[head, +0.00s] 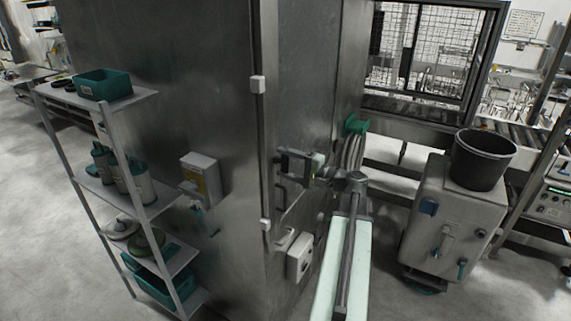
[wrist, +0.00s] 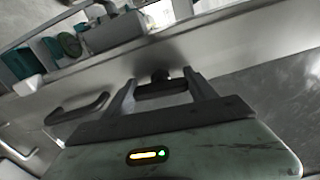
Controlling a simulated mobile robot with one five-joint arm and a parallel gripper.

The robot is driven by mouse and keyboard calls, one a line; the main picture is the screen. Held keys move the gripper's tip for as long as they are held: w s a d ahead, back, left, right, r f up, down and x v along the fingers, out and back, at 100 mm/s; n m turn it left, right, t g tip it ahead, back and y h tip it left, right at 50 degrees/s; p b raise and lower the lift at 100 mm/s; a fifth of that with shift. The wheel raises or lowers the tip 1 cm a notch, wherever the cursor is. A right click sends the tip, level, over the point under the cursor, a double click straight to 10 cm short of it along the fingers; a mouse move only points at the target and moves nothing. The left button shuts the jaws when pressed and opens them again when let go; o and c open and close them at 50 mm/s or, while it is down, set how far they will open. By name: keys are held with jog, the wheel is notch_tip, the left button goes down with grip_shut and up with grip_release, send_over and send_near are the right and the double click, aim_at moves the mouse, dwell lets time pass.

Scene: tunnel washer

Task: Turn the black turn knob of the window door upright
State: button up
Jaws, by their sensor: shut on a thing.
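The black turn knob (wrist: 162,87) shows in the wrist view as a dark bar with a small round hub behind it. It lies crosswise between the two fingers of my gripper (wrist: 160,78), which is shut on it. In the head view my gripper (head: 284,162) is up against the steel door (head: 303,85) of the tall cabinet, and it hides the knob there. I cannot tell from these views how far the knob is from upright. A dark bow handle (wrist: 80,118) sits on the door beside my gripper, below it in the head view.
A shelf rack (head: 125,97) with teal bins and bottles stands left of the cabinet. A grey box (head: 200,178) and a white switch box (head: 299,256) stick out from the cabinet. A grey machine (head: 440,235) carrying a black bucket (head: 482,162) stands at right. Floor is free at far left.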

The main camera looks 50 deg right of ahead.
jog(key=shift+n, duration=0.7)
jog(key=o, duration=1.4)
jog(key=shift+c, duration=0.2)
jog(key=v, duration=0.8)
jog(key=shift+w, duration=0.1)
